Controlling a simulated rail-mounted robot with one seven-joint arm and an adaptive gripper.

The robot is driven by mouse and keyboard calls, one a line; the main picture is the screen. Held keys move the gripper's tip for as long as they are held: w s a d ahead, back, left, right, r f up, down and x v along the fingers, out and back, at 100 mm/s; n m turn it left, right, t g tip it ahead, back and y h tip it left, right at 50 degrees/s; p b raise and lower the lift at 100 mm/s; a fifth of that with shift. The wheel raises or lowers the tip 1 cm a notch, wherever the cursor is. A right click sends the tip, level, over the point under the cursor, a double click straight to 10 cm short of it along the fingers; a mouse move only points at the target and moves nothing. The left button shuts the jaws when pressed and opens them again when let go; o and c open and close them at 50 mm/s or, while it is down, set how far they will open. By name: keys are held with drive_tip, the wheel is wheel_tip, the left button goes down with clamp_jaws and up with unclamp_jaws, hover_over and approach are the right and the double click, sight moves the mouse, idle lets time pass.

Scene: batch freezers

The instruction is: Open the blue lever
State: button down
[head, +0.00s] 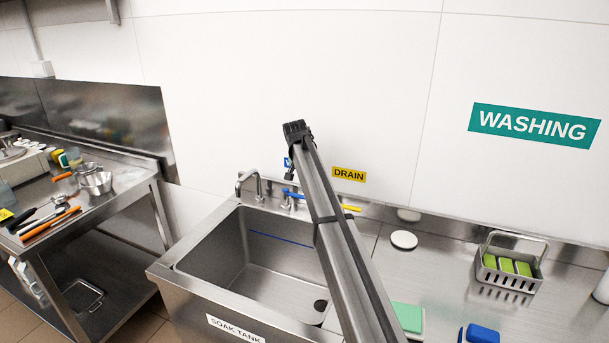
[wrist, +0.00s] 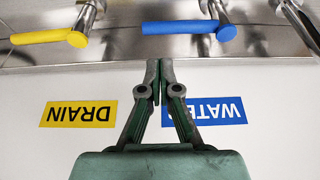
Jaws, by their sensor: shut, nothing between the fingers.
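The blue lever (wrist: 190,27) lies sideways on its metal valve, top middle of the wrist view, above the upside-down blue WATER label (wrist: 205,112). In the head view the blue lever (head: 291,193) shows just left of my arm, at the back of the sink. My gripper (wrist: 153,68) is shut and empty. Its fingertips are just below the blue lever's left end in the wrist view, apart from it as far as I can tell. In the head view my arm hides most of the gripper.
A yellow lever (wrist: 42,37) and the yellow DRAIN label (wrist: 80,113) are to the left in the wrist view. The tap (head: 250,183) stands behind the soak tank (head: 200,245). A sponge caddy (head: 510,270) is on the right counter.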

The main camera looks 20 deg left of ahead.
drive_tip(key=shift+p+x, duration=0.7)
drive_tip(key=shift+x, duration=2.35)
drive_tip(key=shift+d, duration=0.15)
